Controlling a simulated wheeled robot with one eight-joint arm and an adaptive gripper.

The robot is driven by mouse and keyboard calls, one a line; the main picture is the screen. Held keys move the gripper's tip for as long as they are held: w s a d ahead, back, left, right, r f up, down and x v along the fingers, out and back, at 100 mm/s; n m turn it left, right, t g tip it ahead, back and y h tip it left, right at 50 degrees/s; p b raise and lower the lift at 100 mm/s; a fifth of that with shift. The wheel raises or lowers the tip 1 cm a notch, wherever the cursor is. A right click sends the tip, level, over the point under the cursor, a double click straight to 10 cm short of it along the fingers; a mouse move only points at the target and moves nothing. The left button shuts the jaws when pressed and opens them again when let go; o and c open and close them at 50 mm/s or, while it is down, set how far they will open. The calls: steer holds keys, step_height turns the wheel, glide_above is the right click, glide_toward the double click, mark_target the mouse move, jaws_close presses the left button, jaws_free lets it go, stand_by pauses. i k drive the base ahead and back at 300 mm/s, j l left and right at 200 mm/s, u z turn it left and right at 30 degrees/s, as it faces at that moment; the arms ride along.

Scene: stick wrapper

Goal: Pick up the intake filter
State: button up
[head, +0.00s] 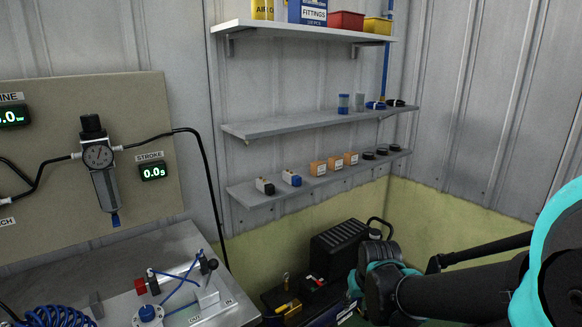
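I cannot tell for sure which thing is the intake filter. Small candidates stand on the wall shelves. The middle shelf (285,126) holds a blue capped cylinder (343,104), a grey cup (360,102), a blue-and-black round piece (375,105) and a black round piece (396,103). The lower shelf (300,187) holds two white blocks, several orange boxes (335,163) and black discs (381,151). My arm reaches in from the lower right, below and apart from the shelves. My gripper (355,287) is small, dark and mostly hidden at the arm's far end; its fingers are unclear.
A panel at left carries a gauge unit (101,165) and hoses. Below it, a workbench (110,262) holds a blue coiled hose and fittings. A black ribbed case (340,248) and tools stand low near my gripper. The top shelf (295,31) holds bins.

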mark_target(375, 234)
steer(key=i+j+z, duration=0.1)
steer(key=i+z, duration=0.25)
steer(key=i+j+z, duration=0.2)
steer(key=i+z, duration=0.15)
steer(key=i, duration=0.2)
